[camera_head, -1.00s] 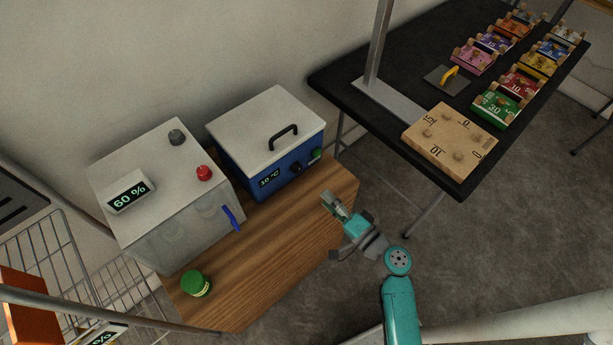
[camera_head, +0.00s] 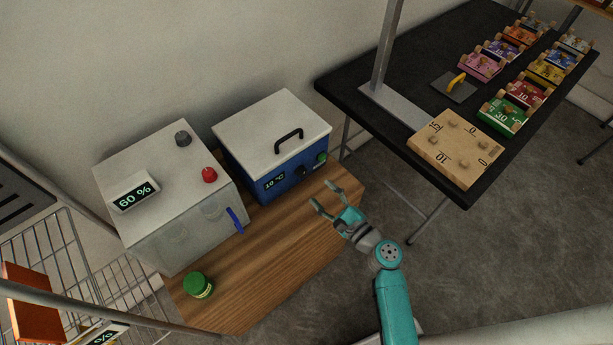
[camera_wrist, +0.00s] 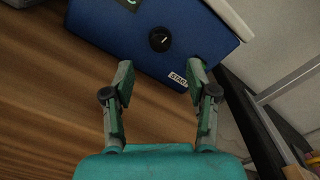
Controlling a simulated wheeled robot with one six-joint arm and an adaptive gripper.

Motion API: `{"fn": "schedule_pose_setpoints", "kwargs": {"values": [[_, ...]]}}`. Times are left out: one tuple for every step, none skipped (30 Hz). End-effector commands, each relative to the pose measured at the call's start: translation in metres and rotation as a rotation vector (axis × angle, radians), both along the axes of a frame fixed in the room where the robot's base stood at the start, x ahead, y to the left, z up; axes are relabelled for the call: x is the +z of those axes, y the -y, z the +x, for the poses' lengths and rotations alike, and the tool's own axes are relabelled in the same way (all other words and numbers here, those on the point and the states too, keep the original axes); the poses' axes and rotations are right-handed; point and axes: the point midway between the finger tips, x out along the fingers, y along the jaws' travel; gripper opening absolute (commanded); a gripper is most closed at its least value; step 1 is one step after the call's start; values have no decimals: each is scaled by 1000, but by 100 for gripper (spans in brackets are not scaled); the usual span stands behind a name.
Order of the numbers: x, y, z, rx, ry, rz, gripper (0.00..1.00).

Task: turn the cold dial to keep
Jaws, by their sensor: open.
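The black dial (camera_head: 301,172) is on the front of the blue box with the white lid (camera_head: 270,136), right of its display (camera_head: 275,183), which reads 10 °C. In the wrist view the dial (camera_wrist: 160,39) is round with a white pointer mark, and no label "keep" can be read beside it. My gripper (camera_head: 321,193) is open and empty in front of the box, its fingers pointing at that front. In the wrist view the open fingers (camera_wrist: 160,72) are below the dial, apart from it, with the dial above the gap between them.
A green button (camera_head: 320,158) is right of the dial; a START label (camera_wrist: 178,79) shows near the right finger. A grey cabinet reading 60 % (camera_head: 134,197) stands left, with a red knob (camera_head: 209,174). A green-lidded jar (camera_head: 198,284) stands on the wooden bench (camera_head: 265,272).

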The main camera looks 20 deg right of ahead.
Motion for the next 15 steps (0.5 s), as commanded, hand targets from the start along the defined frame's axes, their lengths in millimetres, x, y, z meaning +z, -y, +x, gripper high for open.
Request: {"fn": "schedule_pose_setpoints", "kwargs": {"values": [[1, -4, 10, 5, 2, -2, 57], [1, -6, 16, 4, 2, -1, 57], [1, -8, 23, 4, 2, 0, 57], [1, -10, 28, 4, 2, 0, 57], [1, -11, 33, 3, 3, 0, 57], [1, -13, 39, 4, 2, 0, 57], [0, -15, 43, 3, 1, -1, 57], [1, -16, 48, 3, 2, -1, 57], [1, -18, 53, 3, 2, -1, 57], [1, -19, 56, 2, 2, -2, 57], [0, -20, 60, 2, 2, -2, 57], [0, -21, 63, 2, 2, -2, 57], [0, -22, 66, 1, 1, -1, 57], [0, -22, 68, 1, 1, -1, 57], [0, -23, 70, 1, 1, -1, 57]]}}
